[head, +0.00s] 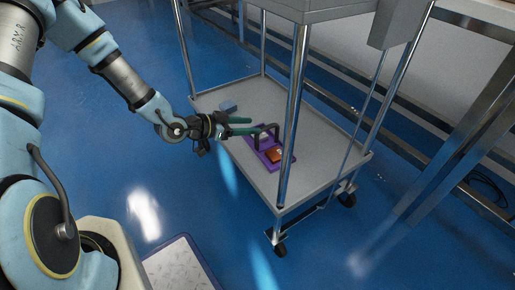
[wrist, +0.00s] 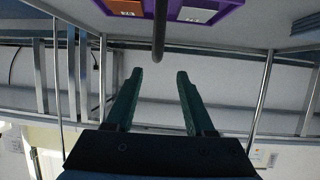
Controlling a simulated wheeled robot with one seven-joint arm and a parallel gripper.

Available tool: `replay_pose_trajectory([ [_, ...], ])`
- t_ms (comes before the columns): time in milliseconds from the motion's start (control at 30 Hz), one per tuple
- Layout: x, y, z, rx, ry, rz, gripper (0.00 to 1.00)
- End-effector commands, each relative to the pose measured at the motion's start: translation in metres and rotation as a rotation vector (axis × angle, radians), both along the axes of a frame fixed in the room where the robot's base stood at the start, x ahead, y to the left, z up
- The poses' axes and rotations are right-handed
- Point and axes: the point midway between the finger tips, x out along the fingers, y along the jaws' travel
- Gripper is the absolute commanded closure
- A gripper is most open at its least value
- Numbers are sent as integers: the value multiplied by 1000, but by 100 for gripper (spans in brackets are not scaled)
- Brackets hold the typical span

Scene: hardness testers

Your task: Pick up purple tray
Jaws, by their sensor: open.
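The purple tray (head: 262,160) lies on the lower shelf of a metal cart in the head view. It has a dark upright handle (head: 264,132) and carries an orange-brown block (head: 275,156). My gripper (head: 246,126) reaches in from the left at the handle's height, with green fingers pointing at it. In the wrist view the tray (wrist: 230,15) shows at the top edge, with the orange block (wrist: 124,6) and a pale block (wrist: 197,14) on it. The dark handle (wrist: 160,35) hangs in line with the gap between my open, empty fingers (wrist: 157,72), beyond their tips.
The cart's lower shelf (head: 314,172) is mostly bare. A metal cart post (head: 293,110) stands close to the right of the tray. The cart's upper part (head: 310,10) is overhead. Blue floor is open to the left.

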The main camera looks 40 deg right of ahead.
Motion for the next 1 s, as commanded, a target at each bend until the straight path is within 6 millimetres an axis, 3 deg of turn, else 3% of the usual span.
replay_pose_trajectory([
  [300,-6,-39,-17,-1,-1,-3,46],
  [567,-10,-57,-26,0,0,-1,46],
  [833,-17,-90,-43,0,1,0,46],
  [1000,-17,-95,-43,1,1,2,46],
])
